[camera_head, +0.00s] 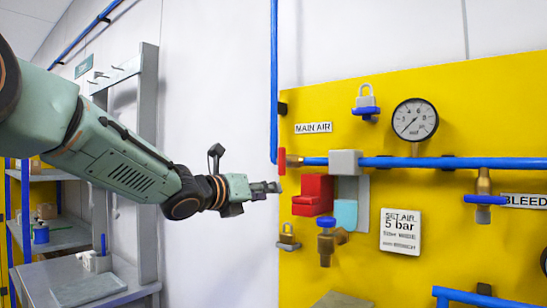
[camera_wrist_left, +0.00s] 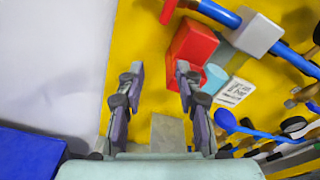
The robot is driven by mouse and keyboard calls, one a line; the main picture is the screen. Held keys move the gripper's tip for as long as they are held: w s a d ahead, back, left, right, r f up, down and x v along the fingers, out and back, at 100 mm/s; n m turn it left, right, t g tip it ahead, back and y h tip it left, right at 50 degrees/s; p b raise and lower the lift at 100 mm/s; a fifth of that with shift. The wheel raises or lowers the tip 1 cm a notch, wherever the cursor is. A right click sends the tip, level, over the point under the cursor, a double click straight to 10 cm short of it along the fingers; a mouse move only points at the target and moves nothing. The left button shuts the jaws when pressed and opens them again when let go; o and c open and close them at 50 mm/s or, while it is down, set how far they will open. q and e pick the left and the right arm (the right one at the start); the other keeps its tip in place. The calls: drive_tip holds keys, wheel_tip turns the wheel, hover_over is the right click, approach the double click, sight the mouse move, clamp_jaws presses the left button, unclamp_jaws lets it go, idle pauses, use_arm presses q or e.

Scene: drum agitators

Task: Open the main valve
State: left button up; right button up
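The MAIN AIR label (camera_head: 313,127) is on the yellow panel. Below it, a small upright red handle (camera_head: 281,161) sits at the left end of the horizontal blue pipe, by the panel's left edge. The red handle also shows at the top of the left wrist view (camera_wrist_left: 168,11). My left gripper (camera_head: 272,187) points right, just below and left of the handle in the head view, and appears apart from it. In the left wrist view its two fingers (camera_wrist_left: 158,73) are spread with nothing between them. My right gripper is not in view.
A red box (camera_head: 313,195), a grey block (camera_head: 345,163) and a teal cylinder (camera_head: 346,214) stand close right of the gripper. A brass valve with blue knob (camera_head: 326,236) and a padlock (camera_head: 288,238) are below. A vertical blue pipe (camera_head: 274,80) runs above. The white wall is bare.

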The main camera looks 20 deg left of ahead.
sight(280, 154)
use_arm(q)
wheel_tip(280, 154, up, 8)
drive_tip(key=s+a+r+m+t, duration=0.1)
drive_tip(key=m, duration=0.3)
drive_tip(key=p+x, duration=0.3)
drive_tip(key=x, duration=0.3)
drive_tip(key=shift+w+f, duration=0.15)
drive_tip(key=shift+w, duration=0.25)
drive_tip(key=shift+w+d+m+p, duration=0.3)
drive_tip(key=shift+w+p, duration=0.05)
drive_tip(key=shift+p, duration=0.05)
drive_tip(key=shift+w+a+f, duration=0.15)
drive_tip(key=shift+a, duration=0.1)
drive_tip(key=shift+d, duration=0.2)
drive_tip(key=c, duration=0.5)
drive_tip(key=shift+a, duration=0.15)
clamp_jaws()
